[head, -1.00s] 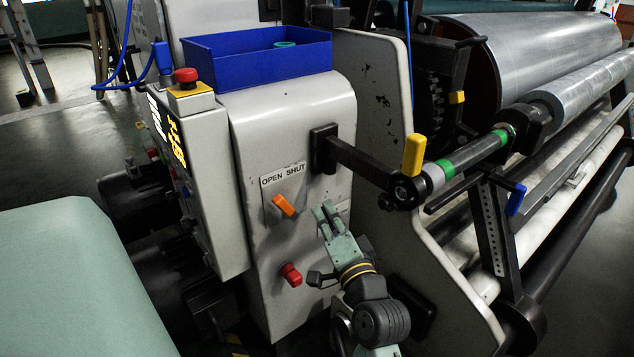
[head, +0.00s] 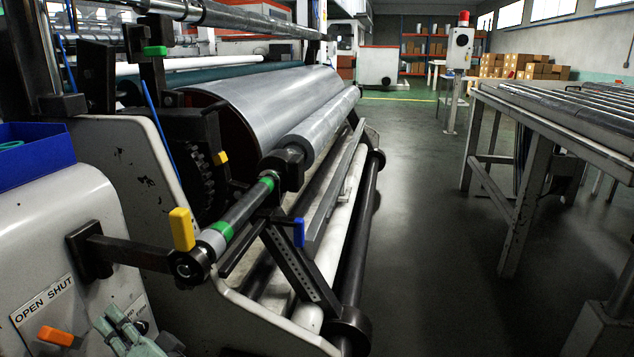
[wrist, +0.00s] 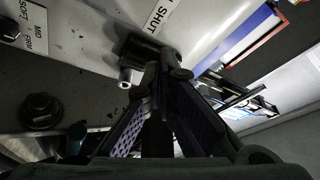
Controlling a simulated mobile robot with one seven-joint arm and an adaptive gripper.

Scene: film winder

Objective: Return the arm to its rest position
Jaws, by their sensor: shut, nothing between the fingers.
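My gripper (head: 119,318) is pale green and shows at the bottom left of the head view, in front of the grey machine cabinet (head: 95,210). Its fingers are together with nothing between them. The orange switch (head: 56,337), under the OPEN SHUT label (head: 42,300), is to its left, apart from it. In the wrist view my dark gripper fingers (wrist: 158,75) meet near the middle, with a black bracket (wrist: 140,50) behind them. Most of my arm is below the head view's edge.
A black arm with a yellow handle (head: 182,229) juts from the cabinet above my gripper. The large film roll (head: 265,100) and a blue lever (head: 299,232) are beyond. A roller table (head: 560,115) stands at right. The aisle floor (head: 430,240) is clear.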

